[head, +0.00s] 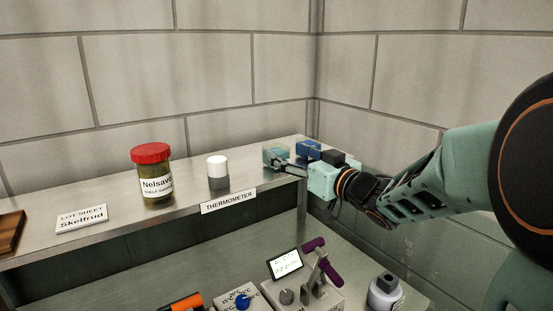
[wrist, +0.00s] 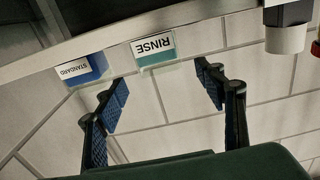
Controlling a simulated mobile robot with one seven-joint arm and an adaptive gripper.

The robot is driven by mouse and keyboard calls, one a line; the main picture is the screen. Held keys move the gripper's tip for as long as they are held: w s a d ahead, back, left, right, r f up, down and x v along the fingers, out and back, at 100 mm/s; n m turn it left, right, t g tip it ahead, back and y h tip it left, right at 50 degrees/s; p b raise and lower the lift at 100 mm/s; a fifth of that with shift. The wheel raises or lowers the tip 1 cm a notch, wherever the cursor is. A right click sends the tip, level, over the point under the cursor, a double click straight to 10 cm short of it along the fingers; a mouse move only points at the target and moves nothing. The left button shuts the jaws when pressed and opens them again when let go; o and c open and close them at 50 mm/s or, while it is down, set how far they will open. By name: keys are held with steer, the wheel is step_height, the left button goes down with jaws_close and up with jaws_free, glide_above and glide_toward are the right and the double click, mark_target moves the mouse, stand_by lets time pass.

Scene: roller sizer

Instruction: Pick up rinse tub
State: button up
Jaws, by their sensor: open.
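The rinse tub (wrist: 156,59) is a small teal box with a white "RINSE" label, which reads upside down in the wrist view. In the head view the teal tub (head: 271,154) sits at the right end of the raised metal shelf, partly hidden by my gripper (head: 284,164). In the wrist view my gripper (wrist: 163,82) is open, with its two fingers apart and nothing between them. The tub appears ahead of the fingertips, roughly between them in the picture; I see no contact.
A blue "STANDARD" box (wrist: 88,70) stands close beside the tub. A white-capped grey container (head: 218,173) and a red-lidded jar (head: 153,175) stand farther left on the shelf (head: 110,228). Below are a lever device (head: 309,290) and a small bottle (head: 384,292). Block walls stand behind.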

mark_target(276, 146)
steer(key=x, duration=0.6)
steer(key=shift+w+a, duration=0.15)
steer(key=shift+a, duration=0.1)
steer(key=c, duration=1.3)
steer(key=shift+r, duration=0.15)
